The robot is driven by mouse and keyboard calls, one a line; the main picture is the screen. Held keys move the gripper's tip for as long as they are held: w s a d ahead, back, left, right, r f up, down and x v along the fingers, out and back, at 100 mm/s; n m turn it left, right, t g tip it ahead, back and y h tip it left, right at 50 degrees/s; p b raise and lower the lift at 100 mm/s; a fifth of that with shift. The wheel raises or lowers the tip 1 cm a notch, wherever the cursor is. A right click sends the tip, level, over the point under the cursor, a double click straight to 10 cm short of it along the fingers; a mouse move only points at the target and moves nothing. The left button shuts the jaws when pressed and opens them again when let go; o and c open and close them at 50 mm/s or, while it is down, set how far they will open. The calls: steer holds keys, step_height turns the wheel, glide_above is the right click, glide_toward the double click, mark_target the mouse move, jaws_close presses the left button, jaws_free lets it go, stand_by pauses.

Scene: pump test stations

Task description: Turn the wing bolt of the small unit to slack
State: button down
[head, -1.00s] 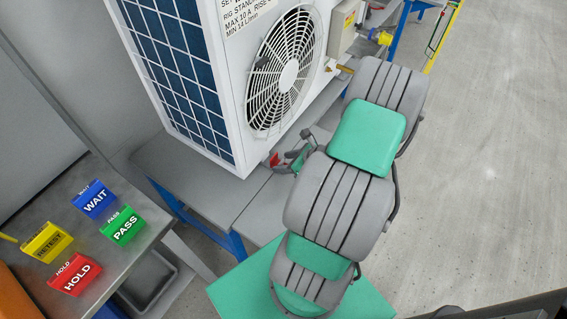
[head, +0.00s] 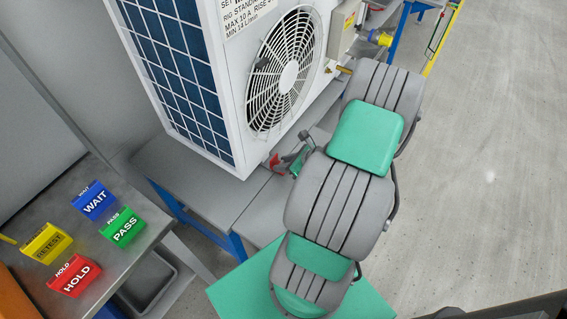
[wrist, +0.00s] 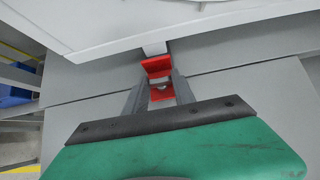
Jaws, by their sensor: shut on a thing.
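A white fan unit (head: 248,118) with a blue grille stands on a grey bench. A red wing bolt (head: 274,160) shows at its lower corner in the head view. In the wrist view the red wing bolt (wrist: 157,67) sits just below the unit's pale underside (wrist: 153,47). My gripper (wrist: 158,82) is shut on the red wing bolt, one finger on each side of it. In the head view my gripper (head: 290,160) is partly hidden by my arm.
The grey bench (head: 185,172) has blue legs. A metal table (head: 50,215) at the left carries blue WAIT (head: 95,200), green PASS (head: 123,228), yellow RETEST (head: 47,244) and red HOLD (head: 75,277) signs. Open floor (head: 480,180) lies at the right.

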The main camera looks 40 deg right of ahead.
steer(key=shift+n, duration=0.3)
steer(key=shift+w+d+n+g+y, duration=0.15)
steer(key=shift+n+g+y, duration=0.45)
steer(key=shift+n+y, duration=0.5)
steer(key=n+g+y, duration=0.1)
steer(key=n, duration=0.1)
steer(key=n+g+y, duration=0.1)
steer(key=n, duration=0.1)
steer(key=shift+w+d+n, duration=0.1)
steer(key=shift+d+n, duration=0.05)
steer(key=shift+n, duration=0.15)
steer(key=n+g+y+p, duration=0.1)
steer(key=n+g, duration=0.2)
steer(key=shift+w+n, duration=0.15)
steer(key=shift+n, duration=0.15)
steer(key=shift+w+n+g+y+p, duration=0.1)
steer(key=shift+n+g+y+p, duration=0.35)
steer(key=shift+n+g, duration=0.85)
steer(key=shift+n, duration=0.3)
steer(key=c, duration=1)
jaws_free()
steer(key=shift+c, duration=0.2)
steer(key=shift+d, duration=0.15)
